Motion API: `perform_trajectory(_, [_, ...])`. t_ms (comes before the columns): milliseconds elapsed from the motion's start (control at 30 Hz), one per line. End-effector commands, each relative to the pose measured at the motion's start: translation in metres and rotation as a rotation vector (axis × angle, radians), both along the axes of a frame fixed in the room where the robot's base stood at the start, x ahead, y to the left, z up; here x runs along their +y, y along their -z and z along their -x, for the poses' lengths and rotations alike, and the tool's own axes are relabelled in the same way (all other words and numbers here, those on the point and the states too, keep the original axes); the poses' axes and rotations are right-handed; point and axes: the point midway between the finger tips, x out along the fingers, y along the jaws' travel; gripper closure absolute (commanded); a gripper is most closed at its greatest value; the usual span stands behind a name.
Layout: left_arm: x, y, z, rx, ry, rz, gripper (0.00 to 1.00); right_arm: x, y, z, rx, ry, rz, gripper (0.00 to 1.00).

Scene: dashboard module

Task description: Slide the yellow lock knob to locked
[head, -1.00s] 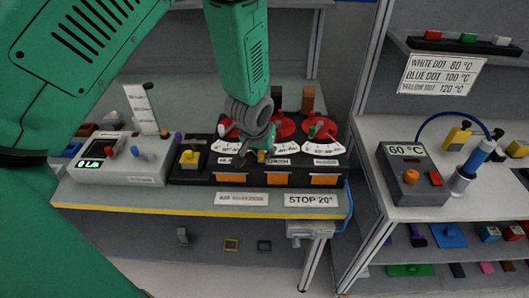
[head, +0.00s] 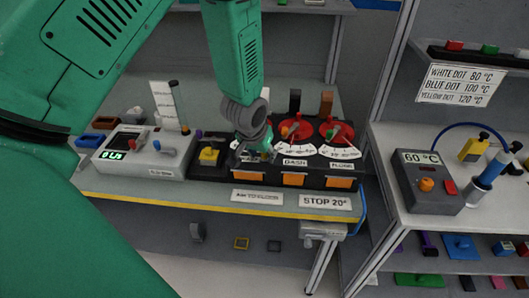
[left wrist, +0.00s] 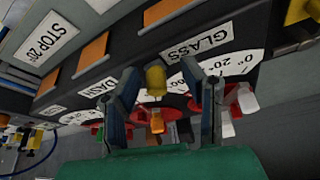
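A small yellow knob (left wrist: 155,78) stands on the black dashboard module (head: 230,172) between the GLASS and DASH labels in the left wrist view. My left gripper (left wrist: 160,72) is open, with a finger on each side of this knob and visible gaps. In the head view my left gripper (head: 257,155) is low over the module, left of the DASH label, and mostly hides the knob. A larger yellow block (head: 209,155) sits at the module's left end; its edge also shows in the left wrist view (left wrist: 300,10). No lock marking is legible. My right gripper is not in view.
Red dials (head: 330,131) with white scales stand behind the knob, and orange panels (head: 293,180) line the module's front. A grey box with a green display (head: 112,155) is at left. A 60 °C box (head: 425,182) stands on the right bench.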

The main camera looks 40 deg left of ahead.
Motion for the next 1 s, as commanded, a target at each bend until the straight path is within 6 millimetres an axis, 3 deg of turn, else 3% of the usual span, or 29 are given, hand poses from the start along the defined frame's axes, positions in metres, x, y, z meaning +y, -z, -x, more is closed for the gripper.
perform_trajectory(167, [-0.001,-0.005,-0.001,-0.003,0.0,-0.001,0.63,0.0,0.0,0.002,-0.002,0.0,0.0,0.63])
perform_trajectory(267, [-0.002,-0.018,0.005,-0.006,0.0,-0.001,0.63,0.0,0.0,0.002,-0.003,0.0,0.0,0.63])
perform_trajectory(700, [-0.01,-0.098,0.042,-0.008,-0.001,-0.002,0.63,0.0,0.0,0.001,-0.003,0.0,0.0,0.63])
perform_trajectory(1000, [-0.012,-0.113,0.05,-0.005,-0.001,-0.001,0.63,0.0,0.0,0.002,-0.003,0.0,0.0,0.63])
